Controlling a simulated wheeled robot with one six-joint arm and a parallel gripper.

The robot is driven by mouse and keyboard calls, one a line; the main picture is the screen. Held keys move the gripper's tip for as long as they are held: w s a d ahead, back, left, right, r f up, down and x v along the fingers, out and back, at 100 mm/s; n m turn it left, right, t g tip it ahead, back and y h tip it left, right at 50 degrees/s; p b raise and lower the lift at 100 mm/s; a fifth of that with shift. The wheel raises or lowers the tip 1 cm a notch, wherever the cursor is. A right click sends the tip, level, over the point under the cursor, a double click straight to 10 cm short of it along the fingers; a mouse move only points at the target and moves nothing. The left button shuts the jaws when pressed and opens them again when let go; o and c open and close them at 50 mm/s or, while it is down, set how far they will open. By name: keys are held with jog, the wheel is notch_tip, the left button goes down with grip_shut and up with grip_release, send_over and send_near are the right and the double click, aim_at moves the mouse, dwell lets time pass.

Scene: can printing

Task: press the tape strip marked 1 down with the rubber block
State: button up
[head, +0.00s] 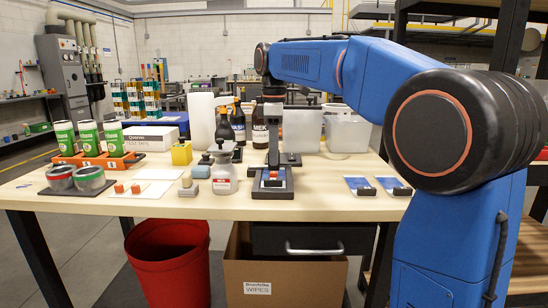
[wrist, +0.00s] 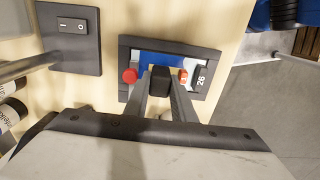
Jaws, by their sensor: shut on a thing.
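My gripper (wrist: 160,92) points down and is shut on a small dark block, the rubber block (wrist: 160,78). In the head view my gripper (head: 273,168) is over a dark-framed plate (head: 256,190) near the table's front. The wrist view shows the plate's blue and white panel, with the block over its middle. I cannot tell whether the block touches the panel. A red round spot (wrist: 130,75) lies left of the block and an orange-red marked spot (wrist: 183,76) lies right. A tag reading 26 (wrist: 201,77) is at the plate's right. No strip marked 1 is legible.
Dark bottles (head: 237,125) stand behind; green cans (head: 90,137) stand far left.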

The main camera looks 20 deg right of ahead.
jog(key=shift+r, duration=2.8)
